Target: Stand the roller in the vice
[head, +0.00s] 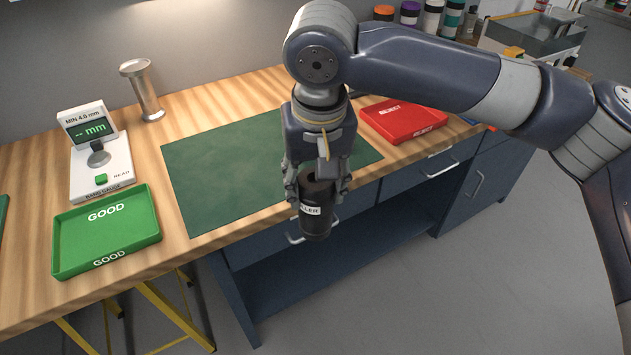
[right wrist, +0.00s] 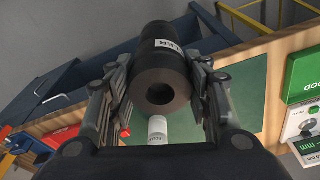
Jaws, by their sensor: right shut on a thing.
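The roller (head: 317,224) is a black, thick-walled cylinder with a white label that partly reads "LLER". My right gripper (head: 318,192) is shut on it and holds it nearly upright, in front of the bench edge. In the right wrist view the roller (right wrist: 162,62) sits between the two fingers, its bored end facing the camera. I cannot make out a vice in either view. My left gripper is not in view.
A green mat (head: 205,180) covers the mid-bench. A green GOOD tray (head: 60,240), a gauge (head: 85,180) and a flared metal post (head: 146,95) stand left. A red REJECT tray (head: 410,125) lies right. A pale cylinder (right wrist: 158,130) shows beyond the roller.

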